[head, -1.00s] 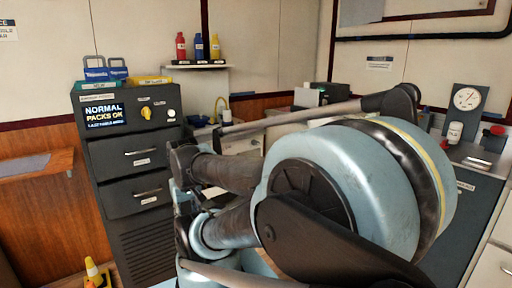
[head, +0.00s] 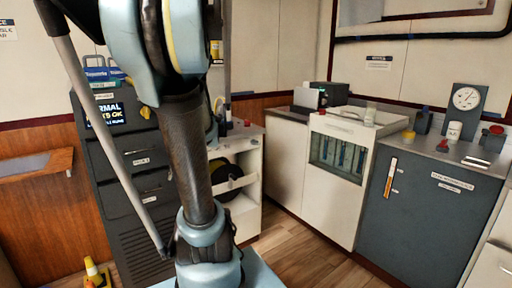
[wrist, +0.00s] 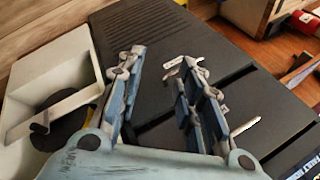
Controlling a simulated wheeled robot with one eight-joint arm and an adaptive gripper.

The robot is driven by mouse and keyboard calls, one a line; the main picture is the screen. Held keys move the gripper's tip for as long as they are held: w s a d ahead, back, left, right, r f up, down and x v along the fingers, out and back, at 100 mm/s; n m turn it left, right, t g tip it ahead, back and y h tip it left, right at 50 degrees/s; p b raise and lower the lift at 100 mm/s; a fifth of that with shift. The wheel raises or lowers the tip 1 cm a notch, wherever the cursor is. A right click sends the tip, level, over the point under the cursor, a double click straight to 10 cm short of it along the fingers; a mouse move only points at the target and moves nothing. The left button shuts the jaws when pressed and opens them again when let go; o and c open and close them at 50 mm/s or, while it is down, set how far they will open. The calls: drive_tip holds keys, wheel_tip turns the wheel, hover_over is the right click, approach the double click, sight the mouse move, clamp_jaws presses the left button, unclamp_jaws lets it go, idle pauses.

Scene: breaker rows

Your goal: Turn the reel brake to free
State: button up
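A black reel (head: 234,174) sits in an open bay of a white cabinet (head: 250,209) in the head view, partly hidden behind my arm. A pale bar crosses the front of the reel. In the wrist view, a dark round part (wrist: 62,122) with a yellow piece shows in a white open box at the left, which looks like the same reel. I cannot make out a brake lever or its setting. My gripper (wrist: 160,62) is open and empty over the dark cabinet front, to the right of the white box. The gripper is out of sight in the head view.
A dark drawer cabinet (head: 125,210) with handles and a lit display stands left of the reel cabinet. A white cabinet with a glass-fronted bay (head: 338,157) and a dark grey cabinet (head: 425,215) stand at the right. Wood floor (head: 300,245) is clear between them.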

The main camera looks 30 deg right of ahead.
drive_tip(key=w+d+r+m+t+y, duration=0.1)
drive_tip(key=w+d+r+m+t, duration=0.15)
drive_tip(key=w+d, duration=0.8)
drive_tip(key=m+t+h, duration=0.4)
drive_tip(key=m+t, duration=0.6)
drive_tip(key=t, duration=0.1)
approach(255, 142)
drive_tip(key=w, duration=0.9)
drive_tip(key=shift+f+n, duration=0.35)
drive_tip(key=shift+f, duration=0.05)
clamp_jaws()
